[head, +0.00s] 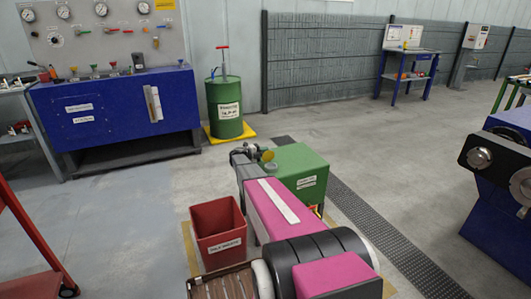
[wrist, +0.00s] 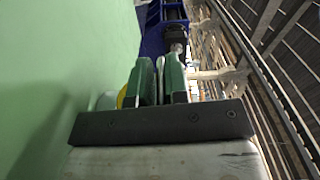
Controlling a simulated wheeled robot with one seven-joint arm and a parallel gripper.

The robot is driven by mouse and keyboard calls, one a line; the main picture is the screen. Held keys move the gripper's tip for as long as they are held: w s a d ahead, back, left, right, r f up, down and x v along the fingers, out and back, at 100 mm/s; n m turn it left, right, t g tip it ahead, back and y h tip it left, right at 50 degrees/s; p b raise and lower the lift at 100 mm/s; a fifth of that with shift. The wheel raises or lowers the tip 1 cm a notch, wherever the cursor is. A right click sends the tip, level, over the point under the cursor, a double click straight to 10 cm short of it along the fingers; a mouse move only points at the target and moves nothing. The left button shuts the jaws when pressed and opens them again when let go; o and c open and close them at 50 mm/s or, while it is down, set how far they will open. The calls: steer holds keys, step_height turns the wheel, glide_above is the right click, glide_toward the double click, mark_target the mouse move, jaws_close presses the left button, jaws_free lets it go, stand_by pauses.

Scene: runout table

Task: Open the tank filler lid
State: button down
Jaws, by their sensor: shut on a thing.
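The green tank (head: 303,165) stands in front of me, with a white label on its side. A small yellow round piece, seemingly the filler lid (head: 268,156), shows at the tank's far left top edge, right beside my gripper (head: 257,152). I cannot tell from its few pixels how far the lid is open. In the wrist view my gripper (wrist: 161,72) has its green-padded fingers close together with a thin pale strip between them. A yellow bit (wrist: 121,97) shows just left of the fingers, partly hidden. The tank's green surface (wrist: 60,70) fills the left side.
A red bin (head: 218,228) stands left of my arm, close to it. A green drum (head: 224,105) stands on a yellow base behind. A blue bench (head: 120,105) is at the back left. A dark floor grating (head: 375,220) runs right of the tank.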

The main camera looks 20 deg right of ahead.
steer(key=shift+w+n, duration=0.35)
steer(key=shift+n, duration=0.35)
steer(key=shift+f, duration=0.1)
steer(key=c, duration=1.2)
jaws_free()
steer(key=a, duration=1.1)
steer(key=shift+s+f, duration=0.1)
steer(key=shift+s, duration=0.05)
steer(key=shift+s, duration=0.15)
